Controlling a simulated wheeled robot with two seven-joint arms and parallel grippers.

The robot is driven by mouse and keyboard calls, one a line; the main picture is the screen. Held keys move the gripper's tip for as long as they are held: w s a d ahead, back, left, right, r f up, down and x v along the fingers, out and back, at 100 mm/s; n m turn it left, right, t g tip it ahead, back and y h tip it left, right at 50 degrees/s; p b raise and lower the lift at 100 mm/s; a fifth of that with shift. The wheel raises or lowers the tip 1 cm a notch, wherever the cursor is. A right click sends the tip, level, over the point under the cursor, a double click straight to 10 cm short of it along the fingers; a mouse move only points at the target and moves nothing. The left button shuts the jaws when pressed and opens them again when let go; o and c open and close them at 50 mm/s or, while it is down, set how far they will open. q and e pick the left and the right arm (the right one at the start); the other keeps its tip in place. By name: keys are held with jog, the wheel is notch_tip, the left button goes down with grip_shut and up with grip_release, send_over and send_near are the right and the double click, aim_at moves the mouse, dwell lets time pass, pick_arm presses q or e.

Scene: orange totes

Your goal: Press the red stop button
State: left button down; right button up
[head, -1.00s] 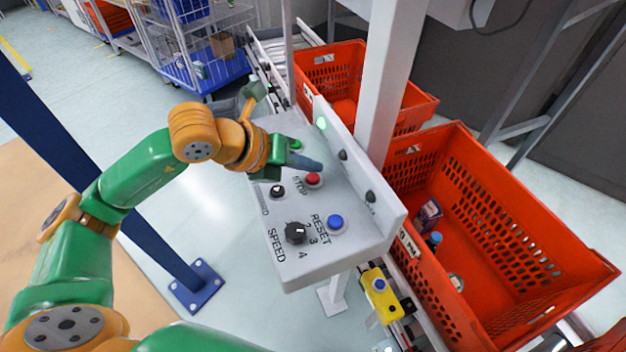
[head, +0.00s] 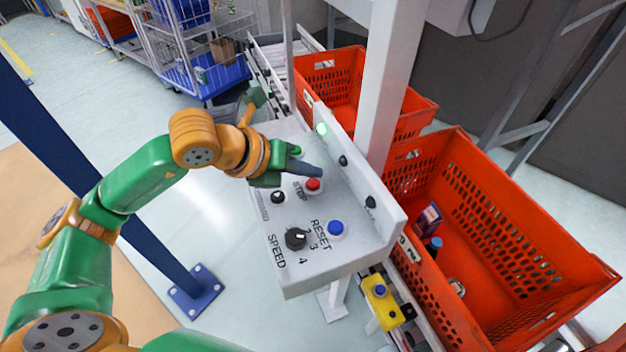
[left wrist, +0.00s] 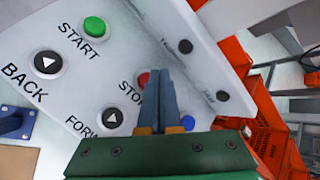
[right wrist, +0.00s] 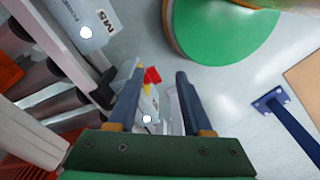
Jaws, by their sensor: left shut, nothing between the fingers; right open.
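The red stop button (head: 313,185) stands on the grey control panel (head: 285,268), beside the printed word STOP. My left gripper (head: 318,172) is shut and empty, its fingertips over the panel just beyond the button in the head view. In the left wrist view the red button (left wrist: 143,78) is partly hidden behind the shut fingers (left wrist: 163,75). I cannot tell whether the fingertips touch it. My right gripper (right wrist: 158,75) is open and empty; it shows only in the right wrist view.
The panel also has a green start button (left wrist: 94,27), a blue reset button (head: 336,228) and a black speed knob (head: 296,238). A white post (head: 393,85) rises behind the panel. Orange totes (head: 590,275) stand to the right. A blue post (head: 130,215) is at left.

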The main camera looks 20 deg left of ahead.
aim_at(308, 187)
dwell(0.8)
pick_arm(q)
jog(key=shift+f+b, duration=0.4)
jog(key=shift+b, duration=0.25)
jog(key=shift+f+b, duration=0.5)
dwell(0.4)
jog(key=shift+r, duration=0.1)
jog(key=shift+r+p, duration=0.65)
jog(key=shift+r, duration=0.15)
notch_tip(308, 187, up, 5)
jog(key=p, duration=0.4)
jog(key=shift+r, duration=0.1)
